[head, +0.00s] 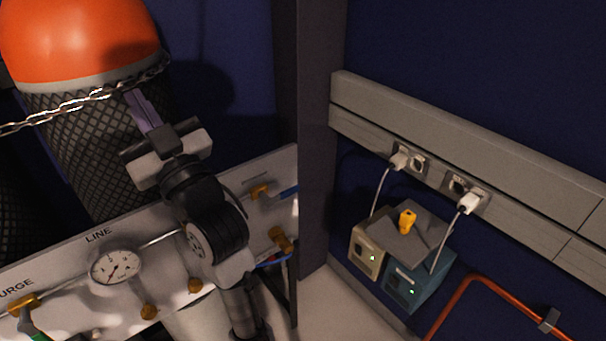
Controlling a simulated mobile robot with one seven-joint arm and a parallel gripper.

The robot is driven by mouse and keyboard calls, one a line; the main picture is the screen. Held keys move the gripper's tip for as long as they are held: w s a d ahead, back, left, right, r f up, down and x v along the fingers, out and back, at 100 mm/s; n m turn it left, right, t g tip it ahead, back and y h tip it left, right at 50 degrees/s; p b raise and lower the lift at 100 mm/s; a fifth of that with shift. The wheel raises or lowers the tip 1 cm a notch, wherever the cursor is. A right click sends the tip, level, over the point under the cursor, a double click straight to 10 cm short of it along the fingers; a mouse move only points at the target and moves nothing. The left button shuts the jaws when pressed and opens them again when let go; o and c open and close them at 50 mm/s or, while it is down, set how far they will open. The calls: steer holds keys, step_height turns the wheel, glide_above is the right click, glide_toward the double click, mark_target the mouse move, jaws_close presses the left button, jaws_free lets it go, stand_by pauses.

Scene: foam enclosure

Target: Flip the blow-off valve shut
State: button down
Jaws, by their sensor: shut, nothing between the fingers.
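My gripper (136,98) is shut and empty, its fingers pointing up and left in front of the mesh-covered cylinder. It is above the white valve panel (62,252) in the picture. At the panel's right end is a brass valve with a blue lever (288,192), pointing right. At the left end, under a label reading "URGE", is a brass valve (24,303) with a green lever (32,328), pointing down-right. No blow-off label is readable, so I cannot tell which valve that is. My arm hides the panel's middle.
A gauge (115,266) sits under the "LINE" label. An orange-topped cylinder (80,40) stands behind a chain (70,103). A dark post (317,140) stands right of the panel. Two plugged-in boxes, one beige (366,250) and one teal (412,287), and a red pipe (460,290) are further right.

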steer(key=w+d+f+m+h+p, duration=0.2)
steer(key=w+d+f+h, duration=0.3)
steer(key=d, duration=0.3)
steer(key=s+d+f+g+h+p, duration=0.1)
steer(key=d+f+g, duration=0.2)
steer(key=d+f, duration=0.3)
steer(key=s+d+f+g+h+p, duration=0.2)
steer(key=d+f, duration=0.4)
steer(key=d, duration=0.7)
steer(key=shift+s+d+m+g, duration=0.15)
steer(key=shift+d+m+g, duration=0.15)
steer(key=shift+g, duration=0.3)
steer(key=p, duration=0.2)
glide_above(296, 187)
steer(key=s, duration=0.2)
step_height(296, 187, down, 2)
step_height(296, 187, down, 4)
steer(key=shift+s+f+p, duration=0.15)
steer(key=shift+f+p, duration=0.1)
steer(key=shift+p, duration=0.05)
